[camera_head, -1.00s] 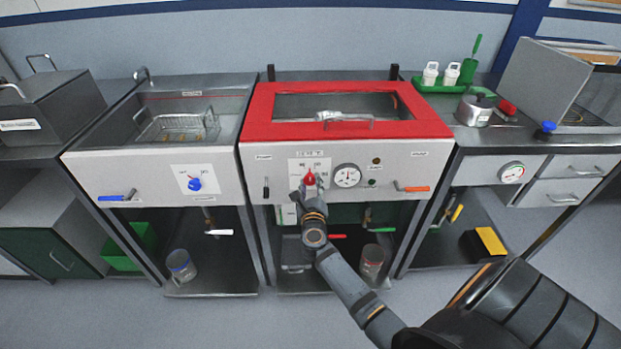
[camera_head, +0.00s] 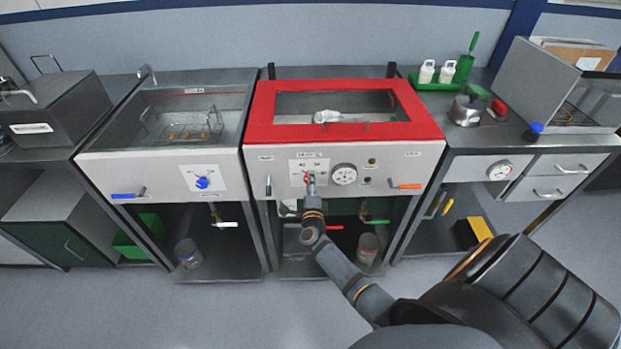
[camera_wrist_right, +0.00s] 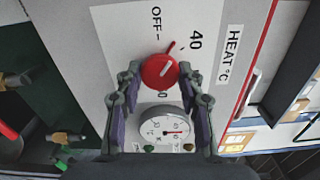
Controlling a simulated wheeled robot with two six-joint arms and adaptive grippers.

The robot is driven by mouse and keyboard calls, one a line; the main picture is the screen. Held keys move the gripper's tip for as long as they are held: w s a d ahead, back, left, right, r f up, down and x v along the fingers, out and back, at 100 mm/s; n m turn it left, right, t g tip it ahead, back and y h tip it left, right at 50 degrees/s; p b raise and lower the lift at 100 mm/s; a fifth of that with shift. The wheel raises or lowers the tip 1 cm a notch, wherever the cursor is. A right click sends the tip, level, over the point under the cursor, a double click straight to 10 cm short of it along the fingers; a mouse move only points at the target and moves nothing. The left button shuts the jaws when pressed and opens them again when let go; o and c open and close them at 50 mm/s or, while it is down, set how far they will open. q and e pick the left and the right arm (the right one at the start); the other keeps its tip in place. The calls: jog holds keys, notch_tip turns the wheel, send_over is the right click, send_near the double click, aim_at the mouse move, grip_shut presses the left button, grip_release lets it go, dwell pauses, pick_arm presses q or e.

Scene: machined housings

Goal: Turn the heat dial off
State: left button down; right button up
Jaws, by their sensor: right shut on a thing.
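In the head view the right gripper (camera_head: 310,184) reaches the dial's white plate (camera_head: 322,165) on the red-lidded station and hides most of the knob. My left gripper is not in view.
A round gauge (camera_head: 344,174) sits right beside the dial. An orange-handled lever (camera_head: 406,186) is farther right. The neighbouring station on the left has a blue dial (camera_head: 202,183). Red (camera_head: 335,227) and green (camera_head: 376,222) valve handles are below the panel.

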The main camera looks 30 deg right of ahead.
jog(key=shift+n+p, duration=1.85)
jog(key=shift+n, duration=1.65)
jog(key=o, duration=1.2)
jog(key=shift+c, duration=0.2)
jog(key=v, duration=1.2)
jog(key=shift+a+f, duration=0.1)
